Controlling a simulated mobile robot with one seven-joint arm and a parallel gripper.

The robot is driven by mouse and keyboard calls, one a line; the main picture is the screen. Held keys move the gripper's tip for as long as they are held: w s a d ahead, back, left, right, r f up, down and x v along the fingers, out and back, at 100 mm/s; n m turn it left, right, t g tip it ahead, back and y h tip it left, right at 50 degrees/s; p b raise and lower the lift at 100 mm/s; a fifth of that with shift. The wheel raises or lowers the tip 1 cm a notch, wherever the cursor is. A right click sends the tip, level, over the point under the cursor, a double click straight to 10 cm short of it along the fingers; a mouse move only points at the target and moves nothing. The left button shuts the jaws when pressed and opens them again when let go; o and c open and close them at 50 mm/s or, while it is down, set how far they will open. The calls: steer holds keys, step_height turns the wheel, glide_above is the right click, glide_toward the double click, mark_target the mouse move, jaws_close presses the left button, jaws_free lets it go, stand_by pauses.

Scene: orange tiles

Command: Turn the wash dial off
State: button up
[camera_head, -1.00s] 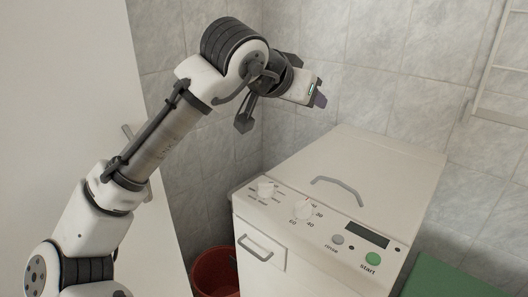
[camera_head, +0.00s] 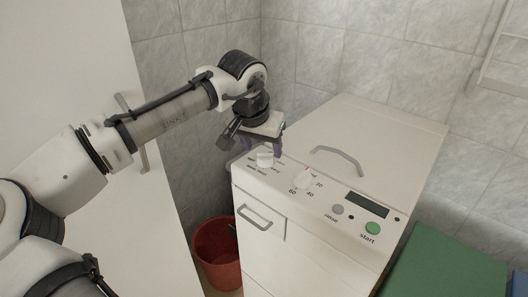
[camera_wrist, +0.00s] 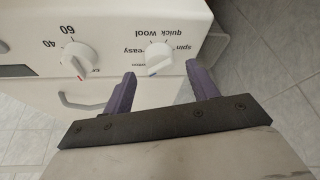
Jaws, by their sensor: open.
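The wash dial (camera_head: 265,158) is a white knob at the left end of the white washing machine's top panel. In the wrist view the wash dial (camera_wrist: 158,57) has labels such as "quick", "wool", "spin" and "easy" around it; its exact setting is hard to read. My gripper (camera_head: 262,147) is over the panel's left end, just behind and above the dial. In the wrist view my gripper (camera_wrist: 161,73) is open, its two purple fingertips on either side of the dial's near part. Nothing is between the fingers; I cannot tell whether they touch the dial.
A second white knob, the temperature dial (camera_head: 304,180), sits close to the right. Further right are a grey button (camera_head: 337,210), a display (camera_head: 367,206) and the green start button (camera_head: 373,228). A red bucket (camera_head: 217,252) stands left of the machine (camera_head: 330,255).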

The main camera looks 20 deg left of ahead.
mark_target(264, 153)
steer(key=shift+x, duration=1.65)
steer(key=c, duration=1)
